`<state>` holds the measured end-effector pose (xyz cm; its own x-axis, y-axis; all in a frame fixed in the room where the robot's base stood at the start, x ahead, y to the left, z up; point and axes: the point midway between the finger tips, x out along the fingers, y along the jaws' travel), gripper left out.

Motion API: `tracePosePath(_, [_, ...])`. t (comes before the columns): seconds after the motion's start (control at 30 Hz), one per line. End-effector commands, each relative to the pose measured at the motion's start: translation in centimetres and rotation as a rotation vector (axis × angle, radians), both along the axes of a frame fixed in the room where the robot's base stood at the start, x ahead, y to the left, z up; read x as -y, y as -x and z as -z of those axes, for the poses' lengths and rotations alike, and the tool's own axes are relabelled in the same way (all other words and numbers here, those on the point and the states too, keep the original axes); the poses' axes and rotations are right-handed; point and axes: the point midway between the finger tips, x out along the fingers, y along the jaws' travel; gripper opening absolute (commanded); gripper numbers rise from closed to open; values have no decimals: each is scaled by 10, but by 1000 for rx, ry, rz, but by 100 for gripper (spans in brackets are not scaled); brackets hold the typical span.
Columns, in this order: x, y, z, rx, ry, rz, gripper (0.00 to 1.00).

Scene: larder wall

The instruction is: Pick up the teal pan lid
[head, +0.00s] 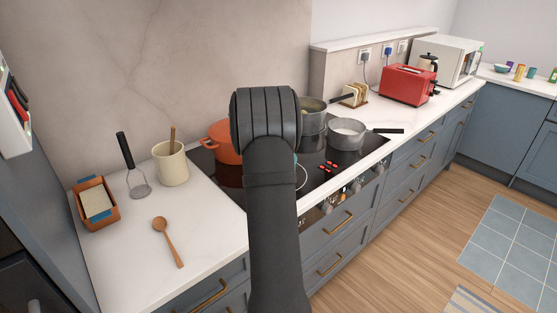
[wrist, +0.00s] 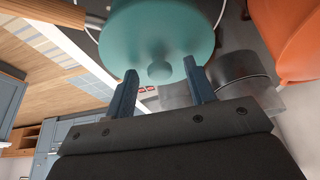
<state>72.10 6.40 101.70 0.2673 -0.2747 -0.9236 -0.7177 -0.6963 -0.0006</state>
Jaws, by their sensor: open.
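The teal pan lid (wrist: 152,30) fills the top middle of the wrist view, with its round knob (wrist: 159,72) facing my gripper (wrist: 160,66). The two dark fingers are apart, one on each side of the knob in the picture. I cannot tell how far the knob reaches between them, and no contact shows. In the head view only a small teal sliver of the lid (head: 296,158) shows beside my arm, over the hob. My arm hides the rest of it and my fingers there.
An orange pot (head: 221,142) stands left of my arm on the black hob (head: 352,150). A grey saucepan (head: 347,134) and a darker pan (head: 312,116) stand to the right.

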Motion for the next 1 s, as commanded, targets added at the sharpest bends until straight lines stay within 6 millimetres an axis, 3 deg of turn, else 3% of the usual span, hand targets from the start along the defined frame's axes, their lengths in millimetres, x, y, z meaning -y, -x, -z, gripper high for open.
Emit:
tracePosePath(0.03, [0, 0, 0, 0, 0, 0, 50])
tracePosePath(0.3, [0, 0, 0, 0, 0, 0, 0])
tracePosePath(0.67, [0, 0, -6, 1, 0, 0, 0])
tracePosePath(0.93, [0, -1, -44, 4, 0, 0, 0])
tracePosePath(1.0, [15, 7, -52, 2, 0, 3, 0])
